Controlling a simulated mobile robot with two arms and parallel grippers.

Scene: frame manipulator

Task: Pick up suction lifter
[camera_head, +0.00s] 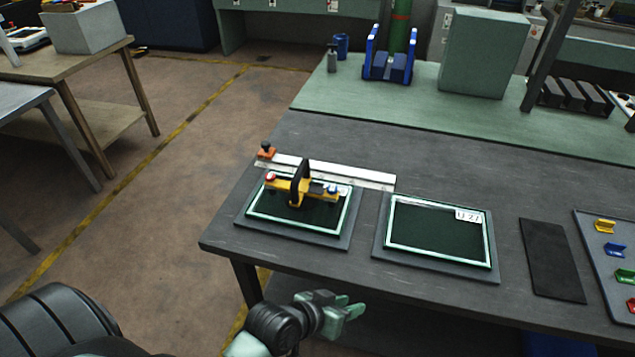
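The suction lifter (300,186) is yellow with a black upright handle and a red knob at its left end. It stands on the left framed panel (264,221), which lies on the dark grey table (300,140). My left gripper (350,306) is low in the picture, in front of the table's front edge and apart from the lifter. Its pale green fingers show a gap between them and hold nothing that I can see. My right gripper is not in the picture.
A second framed panel (437,234) with a white label lies to the right. A white straightedge (345,174) lies behind the lifter. A black pad (551,260) and a tray (592,270) of coloured clips are further right. A green bench (440,105) stands behind.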

